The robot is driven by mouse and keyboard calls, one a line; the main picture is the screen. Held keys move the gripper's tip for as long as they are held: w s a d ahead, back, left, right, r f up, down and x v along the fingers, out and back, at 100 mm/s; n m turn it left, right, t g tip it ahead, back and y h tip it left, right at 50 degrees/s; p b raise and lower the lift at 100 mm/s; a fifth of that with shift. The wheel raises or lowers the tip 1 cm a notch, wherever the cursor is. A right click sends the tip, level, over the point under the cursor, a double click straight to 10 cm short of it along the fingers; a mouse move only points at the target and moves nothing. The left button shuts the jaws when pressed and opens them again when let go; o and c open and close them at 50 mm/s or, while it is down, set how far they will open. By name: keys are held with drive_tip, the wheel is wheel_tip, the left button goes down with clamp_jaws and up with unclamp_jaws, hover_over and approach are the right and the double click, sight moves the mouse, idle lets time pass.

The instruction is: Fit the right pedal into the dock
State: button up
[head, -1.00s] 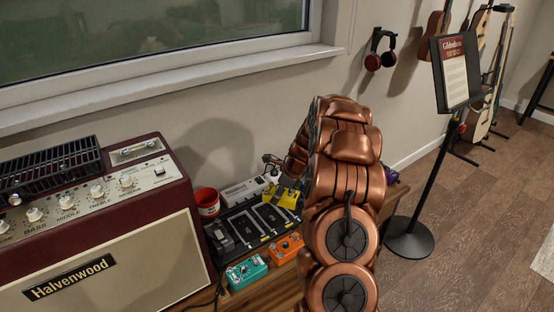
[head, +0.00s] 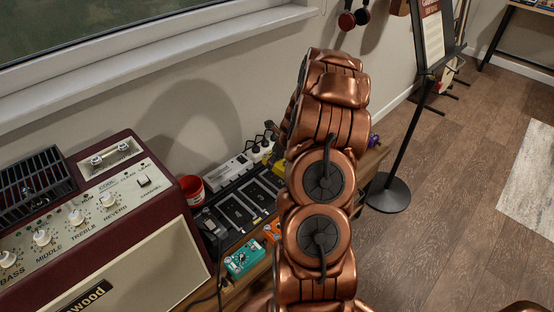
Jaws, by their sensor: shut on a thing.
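The black pedalboard with several slots (head: 237,212) lies on the wooden bench, partly covered by my arm. A teal pedal (head: 245,258) sits in front of it. An orange pedal (head: 271,232) is beside the teal one, cut off by my arm. A yellow pedal (head: 271,158) shows only in part at the board's back right. A small purple thing (head: 373,141) shows right of my arm; I cannot tell what it rests on. My copper arm rises in front of the board, and my gripper is hidden behind it, as is anything it holds.
A maroon amplifier (head: 134,232) stands left of the board, with a red cup (head: 192,189) behind it. A white power strip (head: 229,170) runs along the wall. A sign stand (head: 388,194) is on the floor at right.

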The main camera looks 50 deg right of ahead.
drive_tip(key=shift+f+b, duration=1.3)
drive_tip(key=shift+f, duration=1.15)
drive_tip(key=shift+p, duration=1.45)
drive_tip(key=shift+w+f, duration=0.1)
drive_tip(key=shift+f, duration=0.5)
idle(0.4)
drive_tip(key=o, duration=1.5)
drive_tip(key=shift+o, duration=0.2)
